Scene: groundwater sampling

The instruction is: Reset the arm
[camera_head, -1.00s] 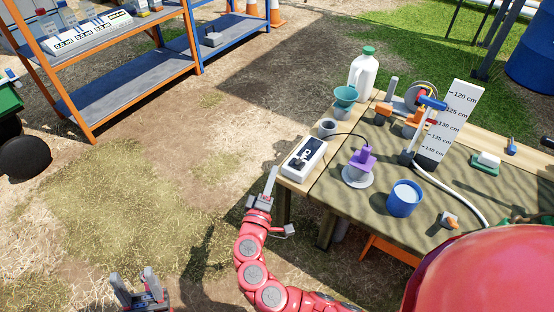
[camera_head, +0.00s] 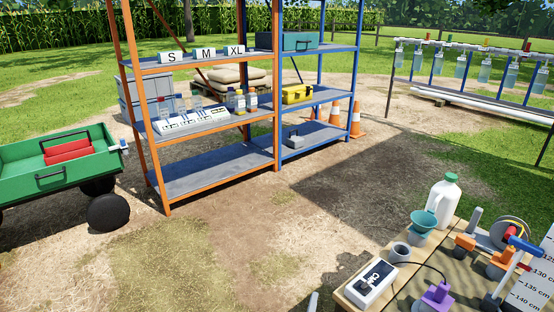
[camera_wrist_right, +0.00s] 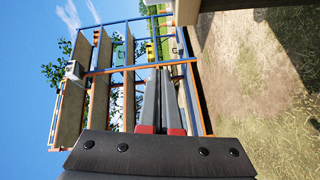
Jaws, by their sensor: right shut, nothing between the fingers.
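My right gripper (camera_head: 312,303) barely shows at the bottom edge of the head view, only its grey fingertips, just left of the wooden table (camera_head: 345,294). In the right wrist view its two grey fingers (camera_wrist_right: 159,100) lie together, shut with nothing between them, and appear in front of the shelves. The rest of my right arm is out of the head view. My left gripper is not in view.
The table's corner holds a white meter (camera_head: 371,284), a grey cup (camera_head: 400,252), a green funnel (camera_head: 423,221), a white jug (camera_head: 437,203) and a purple item (camera_head: 436,297). Orange shelves (camera_head: 215,160) and a green cart (camera_head: 60,190) stand behind. Bare ground lies between.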

